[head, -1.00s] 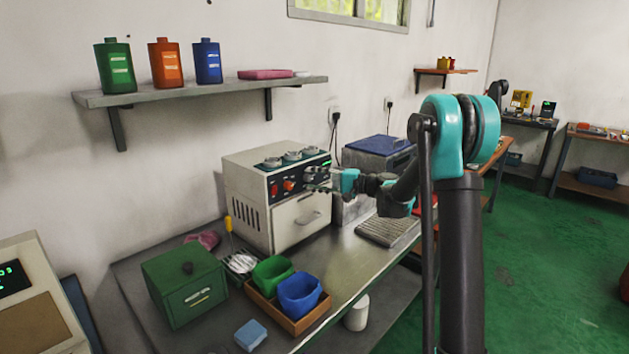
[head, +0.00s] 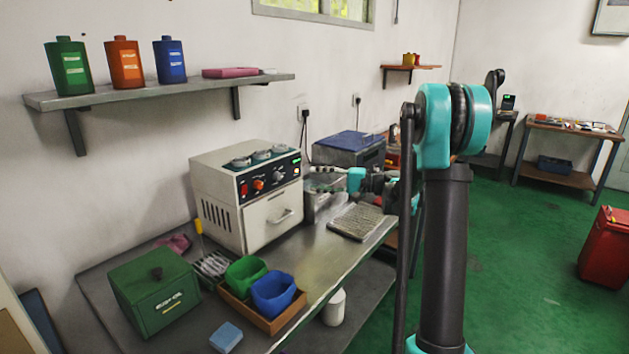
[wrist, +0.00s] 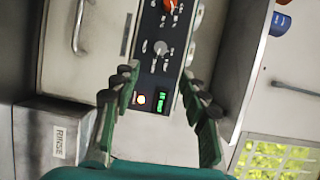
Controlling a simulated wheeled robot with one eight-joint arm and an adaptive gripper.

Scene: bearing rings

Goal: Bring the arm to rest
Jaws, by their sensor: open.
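My gripper (head: 327,176) is open and empty in the head view, just right of the front of a cream machine (head: 268,215) and apart from it. In the wrist view its two dark green fingers (wrist: 160,85) are spread, with nothing between the tips. The machine's control panel (wrist: 164,55) shows beyond them, with a grey knob, an orange knob and a lit green display. My upper arm hides part of the bench's right side in the head view.
A grey steel bench (head: 335,255) holds a green box (head: 155,295), a wooden tray (head: 285,322) with a green and a blue bin, a blue block (head: 226,337) and a ribbed plate (head: 355,222). A blue-lidded unit (head: 350,148) stands behind.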

